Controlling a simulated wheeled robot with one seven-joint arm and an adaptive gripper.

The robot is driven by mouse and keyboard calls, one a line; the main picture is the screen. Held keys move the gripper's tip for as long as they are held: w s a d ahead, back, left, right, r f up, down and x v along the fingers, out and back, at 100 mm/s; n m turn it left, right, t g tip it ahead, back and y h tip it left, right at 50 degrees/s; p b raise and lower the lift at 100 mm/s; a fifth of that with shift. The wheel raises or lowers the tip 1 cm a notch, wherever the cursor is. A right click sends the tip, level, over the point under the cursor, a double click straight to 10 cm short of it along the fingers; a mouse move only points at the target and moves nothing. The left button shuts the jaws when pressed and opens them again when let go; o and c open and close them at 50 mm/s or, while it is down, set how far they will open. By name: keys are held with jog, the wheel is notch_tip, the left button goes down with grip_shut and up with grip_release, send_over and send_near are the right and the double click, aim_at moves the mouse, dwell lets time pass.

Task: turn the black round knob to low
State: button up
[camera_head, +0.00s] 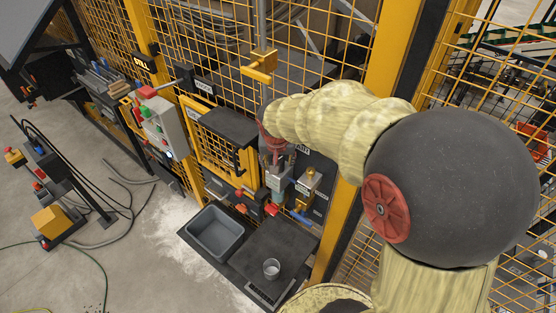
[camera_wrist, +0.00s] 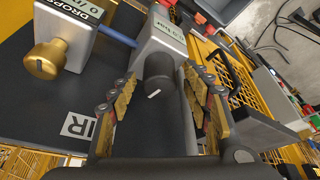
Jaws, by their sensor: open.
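In the wrist view a black round knob (camera_wrist: 158,72) with a short white pointer mark sticks out from a grey box (camera_wrist: 157,35). My gripper (camera_wrist: 163,84) is open, with one finger on each side of the knob. A gap shows on the left side; on the right the finger is close, and I cannot tell if it touches. The mark slants, and I see no low label. In the head view my gripper (camera_head: 273,160) is at the grey unit (camera_head: 275,183) on the fence panel; the knob is hidden there.
A yellow mesh guard (camera_wrist: 232,70) is close on the right. Below are a grey bin (camera_head: 215,232) and a clear glass (camera_head: 271,268).

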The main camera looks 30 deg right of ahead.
jog(key=c, duration=0.3)
jog(key=c, duration=0.8)
jog(key=shift+c, duration=0.3)
jog(key=shift+n, duration=0.3)
jog(key=shift+r+n+y+p, duration=0.1)
jog(key=shift+n+y+p, duration=0.4)
jog(key=shift+n, duration=0.4)
jog(key=shift+f+n+t+y+b, duration=0.2)
jog(key=shift+n+t+y+b, duration=0.15)
jog(key=shift+n, duration=0.85)
jog(key=n+y+b, duration=0.1)
jog(key=n+b, duration=0.2)
jog(key=b, duration=0.1)
jog(key=shift+f, duration=0.15)
jog(key=n+y+b, duration=0.1)
jog(key=n+b, duration=0.3)
jog(key=shift+r+y, duration=0.2)
jog(key=shift+y, duration=0.15)
jog(key=shift+n, duration=0.3)
